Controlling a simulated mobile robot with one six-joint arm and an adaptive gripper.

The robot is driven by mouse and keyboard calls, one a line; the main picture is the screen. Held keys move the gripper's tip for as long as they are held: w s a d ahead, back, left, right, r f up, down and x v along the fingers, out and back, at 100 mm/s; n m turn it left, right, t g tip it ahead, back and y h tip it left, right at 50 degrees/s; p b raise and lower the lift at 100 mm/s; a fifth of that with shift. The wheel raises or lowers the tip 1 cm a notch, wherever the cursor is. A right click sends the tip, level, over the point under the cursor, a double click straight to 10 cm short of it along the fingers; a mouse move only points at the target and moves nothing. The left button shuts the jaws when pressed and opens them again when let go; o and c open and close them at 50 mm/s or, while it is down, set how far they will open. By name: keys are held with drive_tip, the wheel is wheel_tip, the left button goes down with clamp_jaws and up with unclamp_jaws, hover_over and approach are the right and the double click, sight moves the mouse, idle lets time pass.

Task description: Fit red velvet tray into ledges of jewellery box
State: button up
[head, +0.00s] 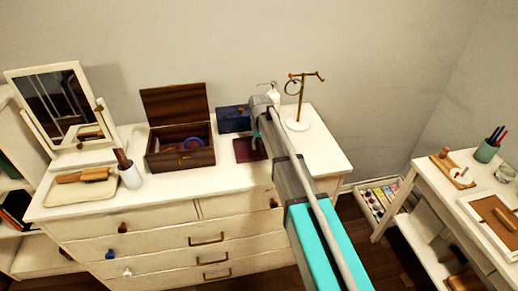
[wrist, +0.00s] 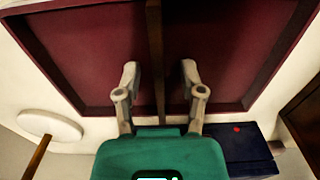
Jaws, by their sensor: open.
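The red velvet tray (head: 246,151) lies on the white dresser to the right of the jewellery box (head: 180,159). It has a dark wooden rim and a central divider and fills much of the wrist view (wrist: 85,60). The dark wooden box stands with its lid (head: 175,104) raised; a blue-purple ring-shaped item shows inside. Its inner ledges cannot be made out. My gripper (wrist: 159,72) is open above the tray, with one finger on each side of the divider. Whether the fingers touch it I cannot tell. My arm covers the tray's right part in the head view.
A dark blue box (head: 234,119) stands behind the tray, and a white-based jewellery stand (head: 297,124) to its right. A white cup (head: 130,176) with a brown item, a cream tray (head: 82,190) and a mirror (head: 56,105) are at left. The dresser's front right top is fairly clear.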

clamp_jaws()
drive_tip(key=shift+r, duration=0.2)
idle(0.5)
wheel_tip(320, 180, up, 2)
drive_tip(key=shift+r+p, duration=0.1)
drive_tip(key=shift+p, duration=1.15)
drive_tip(key=s+r+p, duration=0.1)
drive_tip(key=r+p, duration=0.1)
drive_tip(key=s+d+r+p, duration=0.1)
drive_tip(key=s+r+p, duration=0.2)
drive_tip(key=r+p, duration=0.1)
drive_tip(key=shift+s+d+r+p, duration=0.15)
drive_tip(key=shift+s+r+p, duration=0.15)
drive_tip(key=shift+s+p, duration=0.05)
drive_tip(key=s+d+r+p, duration=0.2)
drive_tip(key=s+r+p, duration=0.1)
drive_tip(key=s, duration=0.5)
drive_tip(key=shift+s+d+r+p, duration=0.25)
drive_tip(key=shift+s+r+p, duration=0.15)
drive_tip(key=shift+s, duration=0.1)
